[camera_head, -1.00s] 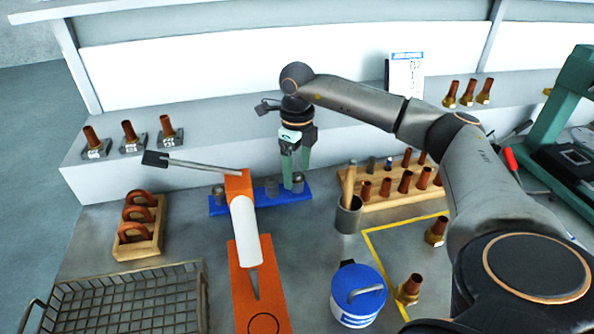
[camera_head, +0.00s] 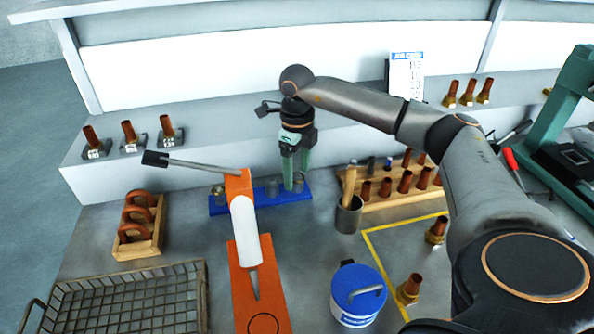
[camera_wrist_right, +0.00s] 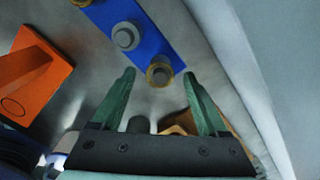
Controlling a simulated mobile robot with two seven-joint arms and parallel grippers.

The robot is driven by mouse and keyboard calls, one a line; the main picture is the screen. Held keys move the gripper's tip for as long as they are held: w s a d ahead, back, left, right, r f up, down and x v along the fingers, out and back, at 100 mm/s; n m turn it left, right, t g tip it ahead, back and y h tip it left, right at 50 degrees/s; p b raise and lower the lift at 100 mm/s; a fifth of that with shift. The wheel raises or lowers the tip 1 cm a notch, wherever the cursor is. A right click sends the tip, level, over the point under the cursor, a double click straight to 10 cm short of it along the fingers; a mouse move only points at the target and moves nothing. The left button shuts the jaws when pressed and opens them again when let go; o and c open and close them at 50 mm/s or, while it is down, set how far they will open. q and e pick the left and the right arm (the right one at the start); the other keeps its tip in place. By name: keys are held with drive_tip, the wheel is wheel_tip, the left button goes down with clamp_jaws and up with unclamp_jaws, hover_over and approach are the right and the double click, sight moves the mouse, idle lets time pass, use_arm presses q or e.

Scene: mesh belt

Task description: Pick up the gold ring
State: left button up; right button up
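A blue board (camera_head: 245,204) with several grey pegs stands on the bench; it also shows in the wrist view (camera_wrist_right: 150,38). In the wrist view a gold ring (camera_wrist_right: 159,84) sits around the peg nearest my fingers. Another gold-coloured rim (camera_wrist_right: 80,2) shows at the board's far end, cut by the frame edge. The middle peg (camera_wrist_right: 125,36) looks plain grey. My right gripper (camera_head: 294,184) points down at the board's right end, its green fingers open. In the wrist view the nearest peg appears between the fingertips (camera_wrist_right: 160,76); contact cannot be told. My left gripper is out of view.
An orange tool with a white body (camera_head: 243,218) stands just left of the gripper, its lever (camera_head: 190,163) reaching left. A grey cup (camera_head: 348,217) and a wooden rack (camera_head: 392,199) of copper fittings stand right. A wire basket (camera_head: 205,300) and blue-lidded tub (camera_head: 358,290) are nearer.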

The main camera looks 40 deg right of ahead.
clamp_jaws()
idle(0.4)
drive_tip(key=shift+r, duration=0.1)
